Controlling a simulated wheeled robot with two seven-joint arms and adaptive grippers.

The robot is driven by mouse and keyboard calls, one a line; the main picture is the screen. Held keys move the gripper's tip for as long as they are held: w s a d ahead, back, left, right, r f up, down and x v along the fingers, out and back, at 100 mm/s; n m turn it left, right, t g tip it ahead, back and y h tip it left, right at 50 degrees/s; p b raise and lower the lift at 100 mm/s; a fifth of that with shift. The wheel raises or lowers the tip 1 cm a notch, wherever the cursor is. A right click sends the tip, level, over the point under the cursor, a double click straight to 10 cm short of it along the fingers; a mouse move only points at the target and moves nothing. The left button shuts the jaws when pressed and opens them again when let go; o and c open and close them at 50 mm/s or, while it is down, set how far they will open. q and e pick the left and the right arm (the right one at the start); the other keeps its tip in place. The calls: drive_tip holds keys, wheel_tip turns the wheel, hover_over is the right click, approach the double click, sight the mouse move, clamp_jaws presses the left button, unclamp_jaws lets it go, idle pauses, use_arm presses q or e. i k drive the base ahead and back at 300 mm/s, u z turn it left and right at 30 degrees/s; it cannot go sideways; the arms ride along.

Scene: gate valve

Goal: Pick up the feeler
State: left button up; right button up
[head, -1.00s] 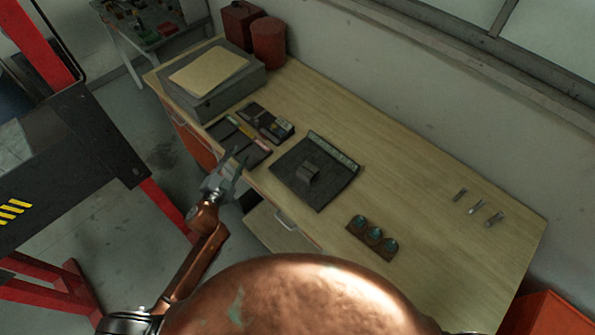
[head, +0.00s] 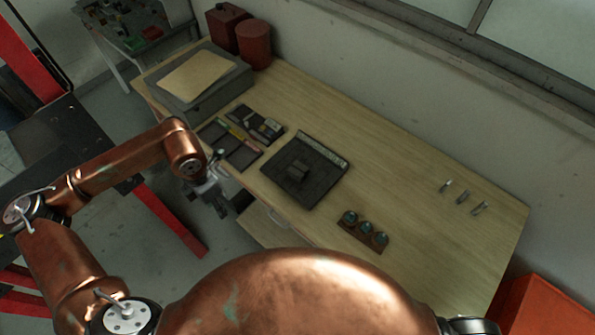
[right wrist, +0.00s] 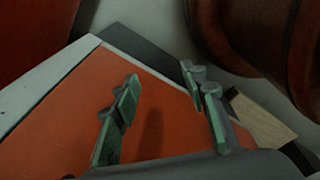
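No thing on the workbench (head: 400,160) can be told for certain as the feeler at this size. Dark trays (head: 239,154) at the bench's front left edge hold small parts, one of them yellowish. A darker case (head: 257,123) with small light pieces lies behind them. My left gripper (head: 219,208) hangs in front of the bench edge, just short of the trays, touching nothing that I can see; its finger gap is unclear. My right gripper (right wrist: 160,88) shows in the right wrist view with its fingers apart and empty, above an orange surface (right wrist: 60,125).
A black plate with a block (head: 318,182) lies mid-bench. A holder with three round teal pieces (head: 352,232) is at the front. A grey box (head: 215,95) and red canisters (head: 254,45) stand at left.

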sight(381, 237)
drive_tip(key=z, duration=1.3)
